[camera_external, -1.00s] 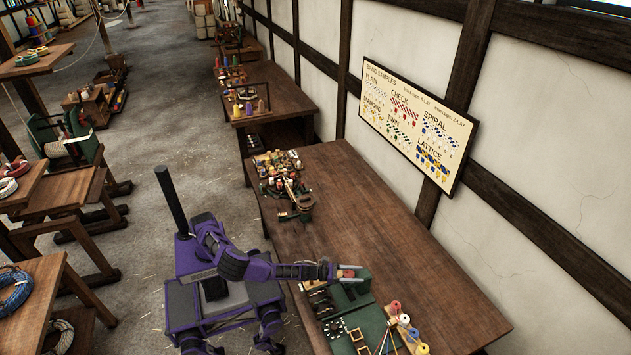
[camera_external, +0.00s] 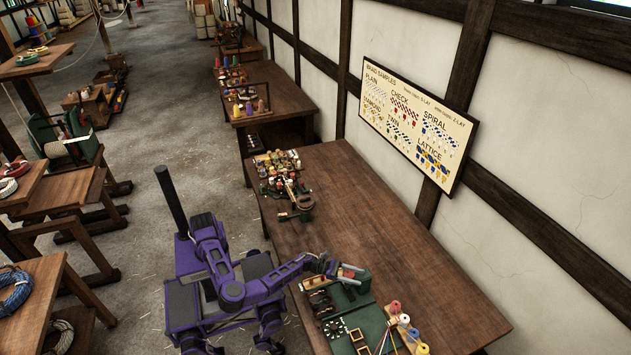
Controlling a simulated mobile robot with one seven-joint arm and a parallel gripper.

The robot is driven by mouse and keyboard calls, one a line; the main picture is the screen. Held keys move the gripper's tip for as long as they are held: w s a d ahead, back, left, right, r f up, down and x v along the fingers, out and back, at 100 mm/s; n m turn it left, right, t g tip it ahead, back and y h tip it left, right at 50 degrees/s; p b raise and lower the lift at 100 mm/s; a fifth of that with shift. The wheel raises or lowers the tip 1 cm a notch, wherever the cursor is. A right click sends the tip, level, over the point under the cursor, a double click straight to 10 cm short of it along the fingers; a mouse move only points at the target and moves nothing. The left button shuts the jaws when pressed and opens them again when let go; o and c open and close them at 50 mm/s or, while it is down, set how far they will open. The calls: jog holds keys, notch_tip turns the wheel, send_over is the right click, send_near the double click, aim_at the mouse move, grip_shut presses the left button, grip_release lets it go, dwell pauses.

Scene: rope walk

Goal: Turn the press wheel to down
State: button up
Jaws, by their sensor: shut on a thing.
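The green press (camera_external: 362,287) stands at the front part of the long wooden table, with a small red-and-pale part (camera_external: 347,272) near its top. My gripper (camera_external: 331,267) is at the left side of the press, close to that part, shut on what appears to be the press wheel. The wheel is mostly hidden by my gripper and too small here to read its setting.
A green board with a small square frame (camera_external: 357,335) and a stand of coloured spools (camera_external: 404,320) lie near the press. A clamp-like device (camera_external: 304,203) and a tray of coloured pieces stand farther back. The table's middle (camera_external: 365,225) is clear.

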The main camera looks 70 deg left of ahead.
aim_at(349, 274)
jog(key=shift+s+d+r+m+g+h, duration=0.1)
jog(key=shift+d+m+g+h, duration=0.05)
jog(key=shift+m+g+h, duration=0.7)
jog(key=shift+s+d+m+g+h+b, duration=0.15)
jog(key=shift+s+m+g+h+b, duration=0.4)
jog(key=shift+m+g, duration=1.45)
jog(key=shift+s+d+m+g+h+p, duration=0.1)
jog(key=shift+s+m+g+h, duration=0.2)
jog(key=shift+m+g+h, duration=1.65)
jog(key=shift+s+d+m+g+y+b, duration=0.25)
jog(key=shift+m+g, duration=0.65)
jog(key=shift+g, duration=2.3)
jog(key=shift+s, duration=0.2)
jog(key=o, duration=1.4)
jog(key=shift+a, duration=0.1)
jog(key=shift+a, duration=0.1)
